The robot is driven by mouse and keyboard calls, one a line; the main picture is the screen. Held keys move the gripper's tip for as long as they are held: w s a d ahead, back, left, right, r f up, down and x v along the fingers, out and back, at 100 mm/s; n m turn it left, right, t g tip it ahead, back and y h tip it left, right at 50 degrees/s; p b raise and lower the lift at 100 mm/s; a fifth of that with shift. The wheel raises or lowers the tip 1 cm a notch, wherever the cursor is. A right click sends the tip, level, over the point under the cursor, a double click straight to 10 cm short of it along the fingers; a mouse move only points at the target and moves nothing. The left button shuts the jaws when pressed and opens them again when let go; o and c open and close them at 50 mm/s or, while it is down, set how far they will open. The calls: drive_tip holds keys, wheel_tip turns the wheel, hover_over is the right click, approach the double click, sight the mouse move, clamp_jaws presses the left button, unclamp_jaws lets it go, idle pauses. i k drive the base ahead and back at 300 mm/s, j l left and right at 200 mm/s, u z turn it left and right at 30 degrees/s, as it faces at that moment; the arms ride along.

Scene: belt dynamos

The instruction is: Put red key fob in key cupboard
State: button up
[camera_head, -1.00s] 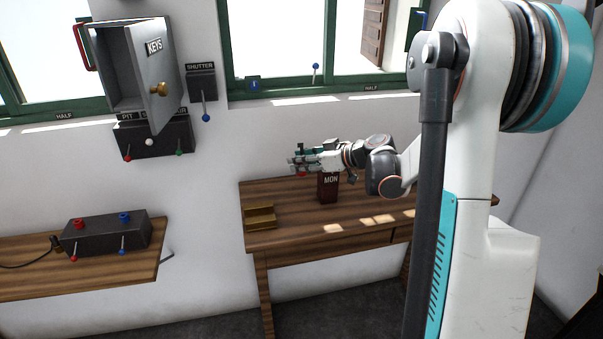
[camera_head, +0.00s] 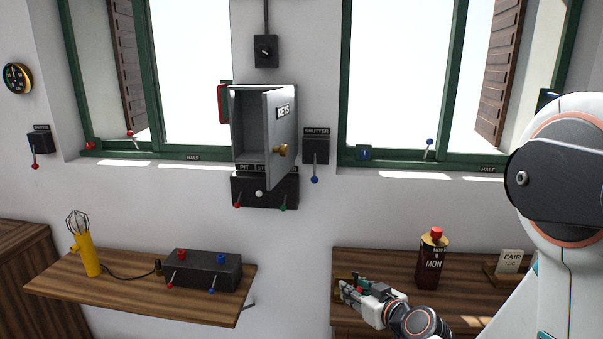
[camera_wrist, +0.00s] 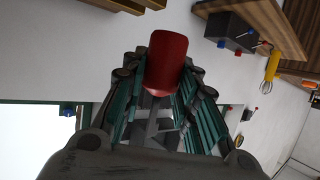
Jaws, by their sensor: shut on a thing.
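My gripper (camera_head: 350,288) is low over the left end of the right-hand table in the head view. In the wrist view the red key fob (camera_wrist: 166,62) sits between the fingers of my gripper (camera_wrist: 160,88), which are shut on it. I cannot make out the fob in the head view. The key cupboard (camera_head: 286,135) hangs on the wall between the two windows, up and to the left of my gripper. Its grey door, marked KEYS, stands open to the right, and its inside (camera_head: 249,125) looks empty.
A shutter box (camera_head: 316,147) with a blue lever is right of the cupboard. A lever box (camera_head: 264,190) hangs just below it. A dark bottle (camera_head: 432,262) marked MON stands on the right-hand table (camera_head: 470,285). The left shelf (camera_head: 130,302) carries a black box and yellow lamp.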

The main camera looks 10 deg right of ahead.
sight(258, 156)
drive_tip(key=i+j+z, duration=0.1)
drive_tip(key=j+z, duration=0.3)
drive_tip(key=j, duration=0.15)
drive_tip(key=j+z, duration=0.55)
drive_tip(key=j, duration=1.35)
drive_tip(key=k+j+z, duration=0.15)
drive_tip(key=j, duration=1.25)
